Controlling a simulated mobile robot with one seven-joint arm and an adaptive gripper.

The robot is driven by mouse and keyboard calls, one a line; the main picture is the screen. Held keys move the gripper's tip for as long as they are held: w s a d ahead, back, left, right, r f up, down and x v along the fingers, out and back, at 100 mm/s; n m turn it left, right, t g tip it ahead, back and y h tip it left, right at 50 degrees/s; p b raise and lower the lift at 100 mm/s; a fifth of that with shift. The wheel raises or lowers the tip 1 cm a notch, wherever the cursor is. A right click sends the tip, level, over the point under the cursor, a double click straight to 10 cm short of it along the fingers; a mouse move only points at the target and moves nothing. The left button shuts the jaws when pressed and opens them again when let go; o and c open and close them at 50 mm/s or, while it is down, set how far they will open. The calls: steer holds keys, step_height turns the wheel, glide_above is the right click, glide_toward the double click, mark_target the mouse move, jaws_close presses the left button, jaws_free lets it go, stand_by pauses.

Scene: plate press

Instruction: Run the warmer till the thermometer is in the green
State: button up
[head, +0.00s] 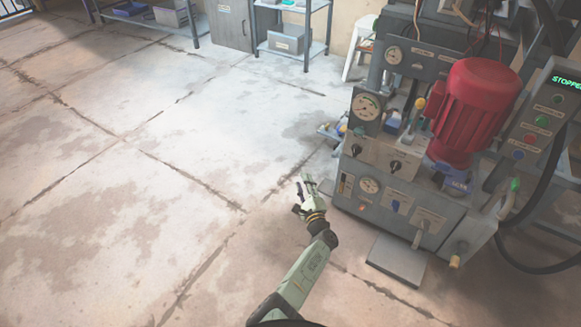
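The grey press machine (425,205) stands at the right. Several round dials show on it: a large one (367,107) at the left, a small one (393,55) above, and one (370,185) low on the front. I cannot tell which is the thermometer, and needles and labels are too small to read. Two black knobs (394,167) sit on the front, with a small reddish switch (362,207) below. No warmer control is readable. My gripper (306,182) is over the floor, left of the machine and apart from it, and looks empty; its finger gap is unclear.
A panel (540,125) at the right has coloured buttons and a green display (566,82) reading "STOPPE", cut off. A red motor (478,105) sits on top. A grey plate (398,258) lies before the machine. Shelves (290,40) stand behind. The left floor is clear.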

steer(key=w+a+r+n+y, duration=0.1)
steer(key=w+a+r+n, duration=0.2)
steer(key=r, duration=0.3)
steer(key=shift+a+r+n+g+y, duration=0.2)
steer(key=shift+a+n+g+y, duration=0.15)
steer(key=shift+a, duration=0.3)
